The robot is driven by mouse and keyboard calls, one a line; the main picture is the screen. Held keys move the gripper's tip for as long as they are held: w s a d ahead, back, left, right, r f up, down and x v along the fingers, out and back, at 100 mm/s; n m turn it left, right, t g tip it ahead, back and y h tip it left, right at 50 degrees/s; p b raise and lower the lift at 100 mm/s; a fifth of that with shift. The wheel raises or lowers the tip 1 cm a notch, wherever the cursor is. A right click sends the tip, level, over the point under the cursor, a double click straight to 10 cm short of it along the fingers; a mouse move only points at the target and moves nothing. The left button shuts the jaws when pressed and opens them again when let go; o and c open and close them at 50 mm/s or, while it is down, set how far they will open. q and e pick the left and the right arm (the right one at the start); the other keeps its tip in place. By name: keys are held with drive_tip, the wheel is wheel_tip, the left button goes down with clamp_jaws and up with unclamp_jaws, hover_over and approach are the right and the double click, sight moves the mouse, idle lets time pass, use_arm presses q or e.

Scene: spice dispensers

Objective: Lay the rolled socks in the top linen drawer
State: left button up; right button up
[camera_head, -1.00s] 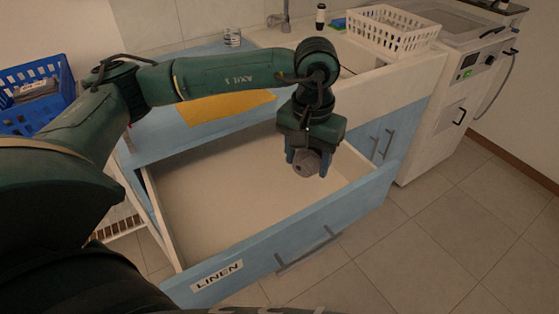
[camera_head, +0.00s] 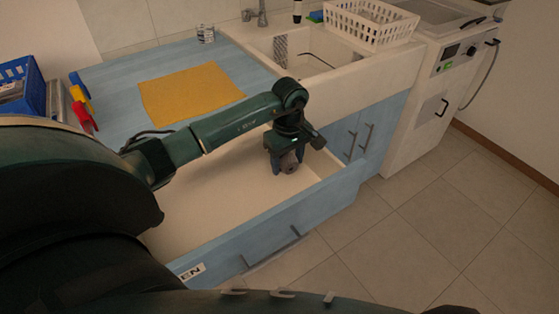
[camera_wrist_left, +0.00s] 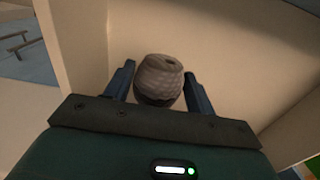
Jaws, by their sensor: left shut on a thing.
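The rolled socks (camera_head: 290,161) are a small grey-brown bundle between the fingers of my left gripper (camera_head: 286,165). In the left wrist view the socks (camera_wrist_left: 160,80) sit between the two blue fingers (camera_wrist_left: 162,88), near the drawer's inner walls. The open linen drawer (camera_head: 215,205) has a pale inside and a blue front with a partly hidden label. My left gripper points down inside the drawer, toward its right end. Whether the socks touch the drawer floor is unclear. My right gripper is not in view.
A yellow cloth (camera_head: 190,92) lies on the blue counter above the drawer. A sink (camera_head: 310,55) and a white basket (camera_head: 362,22) are behind to the right. A blue crate (camera_head: 22,88) stands at the left. The drawer's middle is bare.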

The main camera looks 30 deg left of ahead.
sight(287, 184)
use_arm(q)
drive_tip(key=shift+f, duration=2.65)
drive_tip(key=shift+f, duration=0.1)
drive_tip(key=shift+f, duration=0.15)
drive_tip(key=o, duration=1)
wheel_tip(287, 184, up, 12)
drive_tip(key=shift+r, duration=0.25)
